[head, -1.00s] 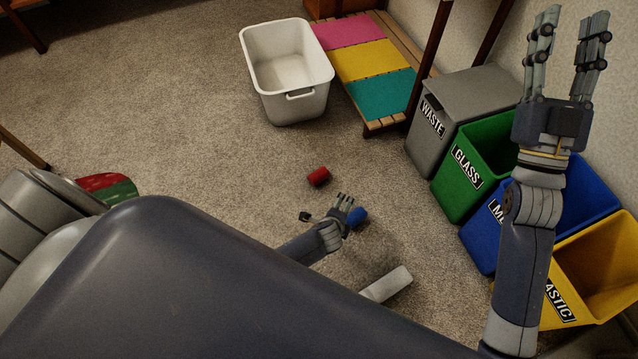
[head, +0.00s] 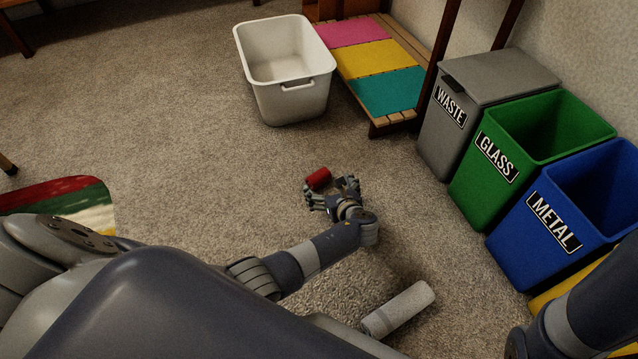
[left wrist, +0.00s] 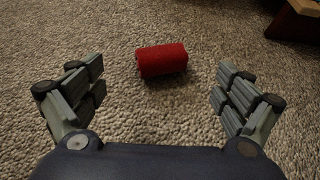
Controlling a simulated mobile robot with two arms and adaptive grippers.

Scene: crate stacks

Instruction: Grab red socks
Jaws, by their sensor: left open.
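The red socks (head: 318,178), a rolled red bundle, lie on the carpet just past my left gripper (head: 333,194). In the left wrist view the red bundle (left wrist: 162,61) lies ahead, centred between the spread fingers of my left gripper (left wrist: 160,92). The gripper is open and empty, and I see no contact with the bundle. My right gripper is out of view; only part of my right arm shows at the lower right of the head view.
A white bin (head: 290,95) stands beyond the socks, beside a slatted bench (head: 392,122) with coloured panels. Waste (head: 455,120), glass (head: 490,175) and metal (head: 545,235) bins line the right. A pale grey roll (head: 400,308) lies nearer me. Carpet around the socks is clear.

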